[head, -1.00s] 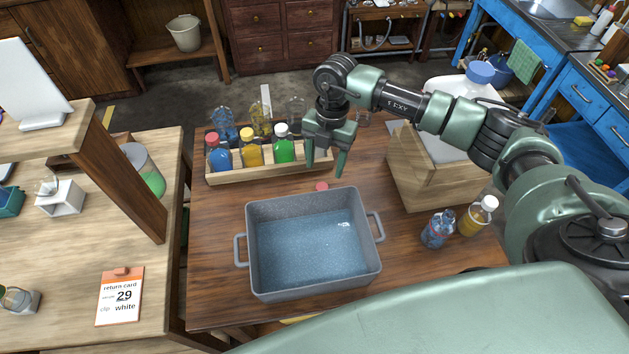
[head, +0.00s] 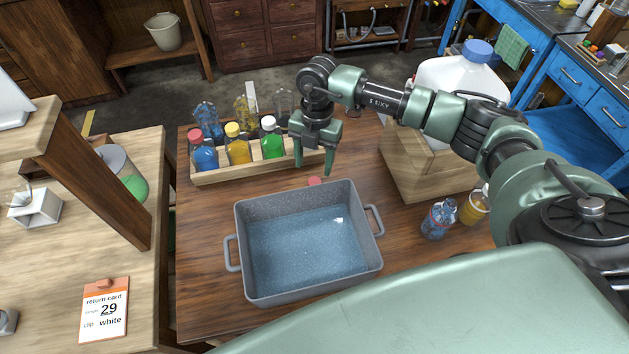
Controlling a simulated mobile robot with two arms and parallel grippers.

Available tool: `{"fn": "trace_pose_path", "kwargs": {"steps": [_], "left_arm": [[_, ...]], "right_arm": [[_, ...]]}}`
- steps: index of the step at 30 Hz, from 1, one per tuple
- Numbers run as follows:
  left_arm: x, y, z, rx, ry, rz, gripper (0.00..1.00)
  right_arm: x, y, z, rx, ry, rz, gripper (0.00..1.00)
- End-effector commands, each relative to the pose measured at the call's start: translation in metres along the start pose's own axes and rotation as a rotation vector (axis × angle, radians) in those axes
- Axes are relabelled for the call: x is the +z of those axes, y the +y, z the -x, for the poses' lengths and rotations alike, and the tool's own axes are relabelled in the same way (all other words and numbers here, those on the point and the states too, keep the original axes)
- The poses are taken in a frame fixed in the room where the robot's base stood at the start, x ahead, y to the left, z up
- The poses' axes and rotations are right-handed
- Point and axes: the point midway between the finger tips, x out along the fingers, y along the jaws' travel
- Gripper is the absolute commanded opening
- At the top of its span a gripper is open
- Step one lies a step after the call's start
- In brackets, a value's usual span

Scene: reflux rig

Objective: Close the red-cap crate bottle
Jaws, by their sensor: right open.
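A wooden crate (head: 225,176) at the back left of the brown table holds several bottles. Its front row has a blue bottle with a red cap (head: 196,136), a yellow bottle with a yellow cap (head: 238,148) and a green bottle with a white cap (head: 271,141). A small loose red cap (head: 314,182) lies on the table between the crate and the grey tub. My right gripper (head: 314,168) points down, open and empty, its fingertips around and apparently just above the loose cap. My left gripper is out of view.
A grey tub (head: 240,285) with bluish contents stands just in front of the loose cap. A wooden box (head: 420,178) with a large white jug (head: 450,75) is at right. A blue bottle (head: 438,220) and a yellow one (head: 474,208) stand before it.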

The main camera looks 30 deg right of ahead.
Motion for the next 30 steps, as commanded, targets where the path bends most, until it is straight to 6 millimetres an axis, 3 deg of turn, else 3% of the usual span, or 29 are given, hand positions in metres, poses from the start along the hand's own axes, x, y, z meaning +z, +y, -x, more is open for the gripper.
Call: {"fn": "trace_pose_path", "kwargs": {"steps": [3,13,22,30], "left_arm": [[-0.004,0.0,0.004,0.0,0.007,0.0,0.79],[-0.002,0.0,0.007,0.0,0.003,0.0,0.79],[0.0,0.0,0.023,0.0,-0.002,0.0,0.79],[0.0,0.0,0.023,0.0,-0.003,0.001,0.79]], "right_arm": [[0.0,-0.001,-0.011,-0.002,0.0,-0.001,0.57],[0.001,-0.001,-0.015,-0.001,0.0,-0.002,0.57],[0.006,-0.003,-0.057,-0.002,0.001,-0.001,0.57],[0.007,-0.003,-0.064,0.0,-0.002,0.0,0.57]]}}
